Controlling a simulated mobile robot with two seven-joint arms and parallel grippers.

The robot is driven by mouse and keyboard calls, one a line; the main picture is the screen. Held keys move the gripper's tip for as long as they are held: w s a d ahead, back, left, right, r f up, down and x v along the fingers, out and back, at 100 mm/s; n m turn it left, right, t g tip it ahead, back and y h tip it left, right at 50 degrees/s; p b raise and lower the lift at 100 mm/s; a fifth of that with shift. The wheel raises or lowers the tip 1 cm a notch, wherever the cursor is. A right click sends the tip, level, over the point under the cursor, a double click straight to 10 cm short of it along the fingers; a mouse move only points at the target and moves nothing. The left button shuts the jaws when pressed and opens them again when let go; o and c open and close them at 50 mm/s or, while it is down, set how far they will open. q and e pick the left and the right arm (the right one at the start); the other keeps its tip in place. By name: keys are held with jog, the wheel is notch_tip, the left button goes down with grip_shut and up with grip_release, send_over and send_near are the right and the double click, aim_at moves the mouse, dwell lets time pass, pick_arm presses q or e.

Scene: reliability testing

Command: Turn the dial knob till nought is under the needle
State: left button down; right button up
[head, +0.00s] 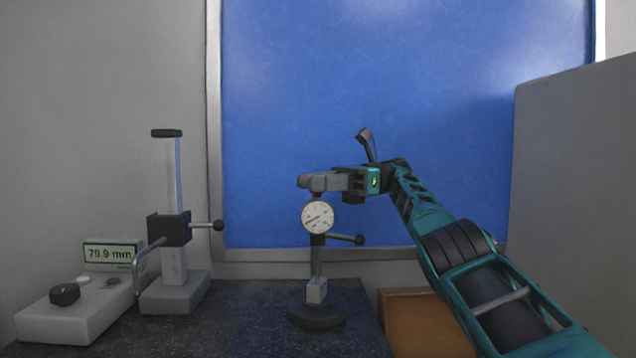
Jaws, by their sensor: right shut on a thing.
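The needle lies aslant across the face; the figures are too small to read. My right gripper (312,182) reaches in from the right at the top of the gauge. Its fingers are shut on the knob above the dial face, and they hide most of that knob. My left gripper is not in view.
A height stand (171,245) with a side lever stands to the left. Beside it is a grey box with a black knob (65,294) and a display (112,254) reading 79.9 mm. A brown wooden box (430,320) lies right of the gauge. A grey panel (575,200) rises at the right.

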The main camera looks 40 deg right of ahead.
jog(key=o, duration=0.9)
jog(key=shift+w+f, duration=0.1)
jog(key=shift+d+f+m+t, duration=0.15)
jog(key=shift+m+t, duration=0.25)
jog(key=shift+t, duration=0.2)
jog(key=shift+m+t+h, duration=0.5)
jog(key=shift+m+t, duration=0.1)
jog(key=shift+t, duration=0.3)
